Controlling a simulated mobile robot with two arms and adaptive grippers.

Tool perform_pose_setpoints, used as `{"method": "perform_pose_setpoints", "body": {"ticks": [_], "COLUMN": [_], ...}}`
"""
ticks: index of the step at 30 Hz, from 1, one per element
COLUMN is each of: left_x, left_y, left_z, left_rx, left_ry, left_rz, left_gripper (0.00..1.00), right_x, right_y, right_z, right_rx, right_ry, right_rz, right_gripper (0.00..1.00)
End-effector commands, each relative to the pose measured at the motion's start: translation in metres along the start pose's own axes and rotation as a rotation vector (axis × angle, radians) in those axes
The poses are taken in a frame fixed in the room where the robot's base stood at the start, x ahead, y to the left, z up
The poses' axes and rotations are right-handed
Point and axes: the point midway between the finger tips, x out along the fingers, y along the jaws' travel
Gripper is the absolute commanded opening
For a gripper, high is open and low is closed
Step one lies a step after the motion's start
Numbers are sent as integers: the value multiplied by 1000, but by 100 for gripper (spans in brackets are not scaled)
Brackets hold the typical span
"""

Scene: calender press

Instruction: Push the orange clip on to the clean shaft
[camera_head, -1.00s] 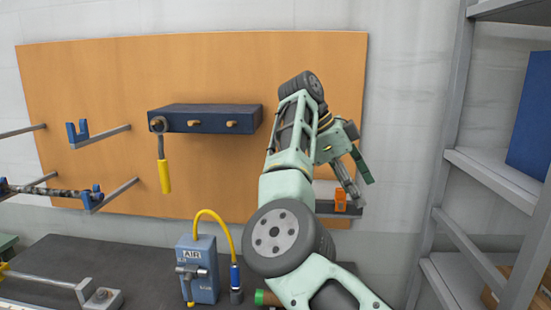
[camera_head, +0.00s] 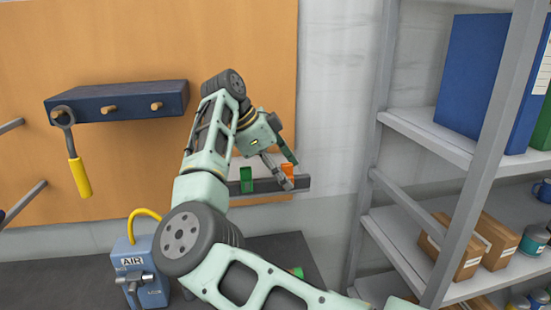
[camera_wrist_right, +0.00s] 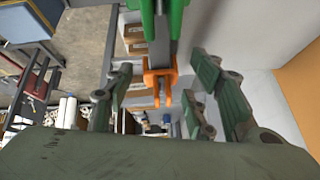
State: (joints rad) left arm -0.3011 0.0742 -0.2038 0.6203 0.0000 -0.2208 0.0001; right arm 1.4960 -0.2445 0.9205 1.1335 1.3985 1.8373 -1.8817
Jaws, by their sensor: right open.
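The orange clip (camera_head: 287,170) is on a dark wall rail (camera_head: 303,183) at the board's lower right. It also shows in the right wrist view (camera_wrist_right: 160,82), hanging open end toward the camera. My right gripper (camera_head: 291,173) is open at the clip. In the wrist view its fingers (camera_wrist_right: 157,97) stand left and right of the clip, with visible gaps; I see no grip on it. A green clip (camera_head: 246,180) sits left of the orange one on the rail. The shaft is not in view now, and my left gripper is not in view.
A blue peg rack (camera_head: 118,104) with a yellow-handled wrench (camera_head: 79,177) hangs left. A blue AIR box (camera_head: 139,272) stands on the dark bench below. A grey shelf unit (camera_head: 440,140) with boxes and binders stands close on the right.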

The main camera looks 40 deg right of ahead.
Motion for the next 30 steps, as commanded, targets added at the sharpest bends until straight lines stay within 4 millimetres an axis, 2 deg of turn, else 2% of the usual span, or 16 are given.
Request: {"method": "perform_pose_setpoints", "body": {"ticks": [4,11,17,26,27,30], "left_x": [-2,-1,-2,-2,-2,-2], "left_y": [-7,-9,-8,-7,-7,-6], "left_z": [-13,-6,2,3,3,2], "left_rx": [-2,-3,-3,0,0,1], "left_ry": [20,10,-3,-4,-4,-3], "left_rz": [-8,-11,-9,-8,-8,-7], "left_gripper": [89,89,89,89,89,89], "right_x": [6,6,6,6,6,6], "right_y": [0,0,0,0,0,0], "right_z": [0,0,0,0,0,0], "right_rx": [0,0,0,0,0,0], "right_ry": [0,0,0,0,1,1], "right_rz": [0,-1,0,-1,-1,-2], "right_gripper": [50,49,32,6,27,18]}}
